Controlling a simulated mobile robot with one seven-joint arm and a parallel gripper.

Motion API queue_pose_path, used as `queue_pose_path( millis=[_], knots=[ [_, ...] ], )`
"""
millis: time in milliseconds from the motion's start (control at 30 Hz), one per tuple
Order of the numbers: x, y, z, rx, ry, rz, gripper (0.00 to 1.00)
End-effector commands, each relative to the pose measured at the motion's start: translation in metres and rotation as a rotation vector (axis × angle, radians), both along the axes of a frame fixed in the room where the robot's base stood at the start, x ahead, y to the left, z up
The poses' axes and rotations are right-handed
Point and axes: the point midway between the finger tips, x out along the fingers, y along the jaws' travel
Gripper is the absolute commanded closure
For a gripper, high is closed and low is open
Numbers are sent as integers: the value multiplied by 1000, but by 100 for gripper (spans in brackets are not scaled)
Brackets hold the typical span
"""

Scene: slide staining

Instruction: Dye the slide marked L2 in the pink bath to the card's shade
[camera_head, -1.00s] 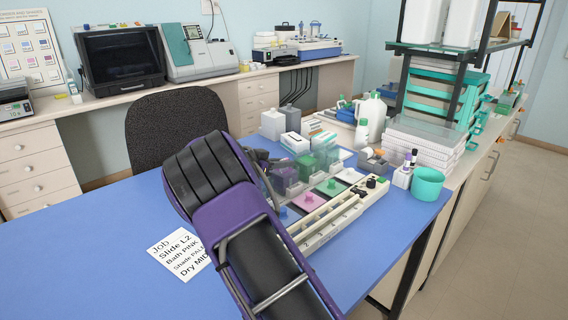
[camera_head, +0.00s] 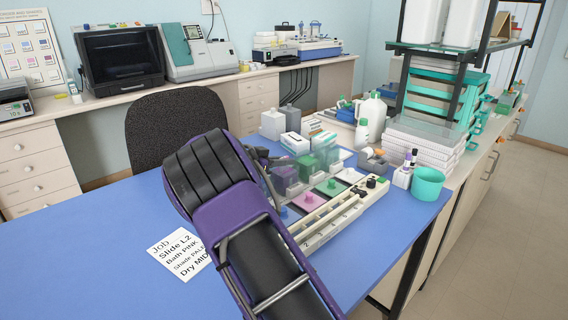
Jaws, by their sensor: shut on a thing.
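My purple arm crosses the middle foreground. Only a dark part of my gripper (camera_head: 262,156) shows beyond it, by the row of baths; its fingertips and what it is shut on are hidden. The white job card (camera_head: 178,254) lies on the blue table and reads Slide L2, Bath PINK, Shade PALE, with a cut-off Dry line. I cannot make out the L2 slide.
White bottles (camera_head: 372,112) and a stack of white trays (camera_head: 422,142) stand behind. A teal cup (camera_head: 427,184) is near the right edge. The blue table (camera_head: 90,240) is clear at left; a dark chair (camera_head: 172,122) stands behind it.

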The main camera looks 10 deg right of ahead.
Motion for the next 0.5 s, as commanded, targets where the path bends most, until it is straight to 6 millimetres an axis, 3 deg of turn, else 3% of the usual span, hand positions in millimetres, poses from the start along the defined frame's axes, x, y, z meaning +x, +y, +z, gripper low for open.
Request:
queue_pose_path(
  millis=[500],
  knots=[
    [0, 0, 65, 1, -4, 0, 100]
  ],
)
